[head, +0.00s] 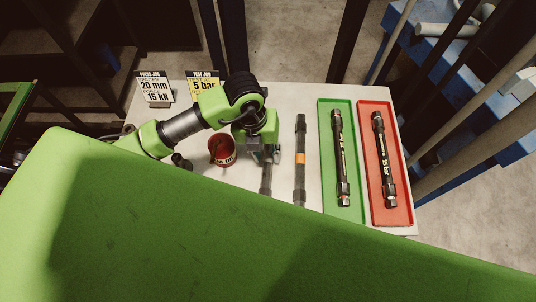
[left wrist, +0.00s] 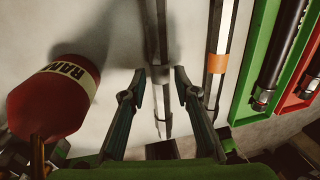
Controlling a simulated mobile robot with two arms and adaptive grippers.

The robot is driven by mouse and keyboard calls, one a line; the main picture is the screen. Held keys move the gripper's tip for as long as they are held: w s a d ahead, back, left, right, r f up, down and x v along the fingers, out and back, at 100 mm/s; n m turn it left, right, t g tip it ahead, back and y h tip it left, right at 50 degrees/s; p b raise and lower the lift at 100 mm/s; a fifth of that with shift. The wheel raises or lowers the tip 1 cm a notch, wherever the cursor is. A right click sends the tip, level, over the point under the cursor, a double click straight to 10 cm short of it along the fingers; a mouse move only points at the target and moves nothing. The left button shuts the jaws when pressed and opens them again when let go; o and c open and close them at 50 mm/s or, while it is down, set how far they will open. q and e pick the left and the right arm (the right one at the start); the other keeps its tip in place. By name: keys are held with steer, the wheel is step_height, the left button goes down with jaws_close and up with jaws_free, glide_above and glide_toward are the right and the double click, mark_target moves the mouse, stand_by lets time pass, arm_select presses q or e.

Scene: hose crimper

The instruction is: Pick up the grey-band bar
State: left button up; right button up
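The grey-band bar (head: 266,180) is a dark bar lying on the light table, partly hidden by my left gripper in the head view. In the left wrist view the grey-band bar (left wrist: 163,110) runs up the picture between the fingers, with a lighter grey band near fingertip level. My left gripper (left wrist: 158,76) is open, one finger on each side of the bar, with visible gaps. In the head view the left gripper (head: 262,154) points down over the bar. My right gripper is not in view.
An orange-band bar (head: 300,175) lies just right. A green tray (head: 327,150) and a red tray (head: 403,160) each hold a hose. A red can (head: 222,152) stands left of the gripper. Two sign cards (head: 155,88) (head: 205,86) stand at the back.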

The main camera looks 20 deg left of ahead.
arm_select(q)
steer(key=shift+w+d+f, duration=0.1)
steer(key=shift+d+f, duration=0.05)
steer(key=shift+f, duration=0.85)
jaws_close()
steer(key=shift+r, duration=0.1)
steer(key=shift+w, duration=0.1)
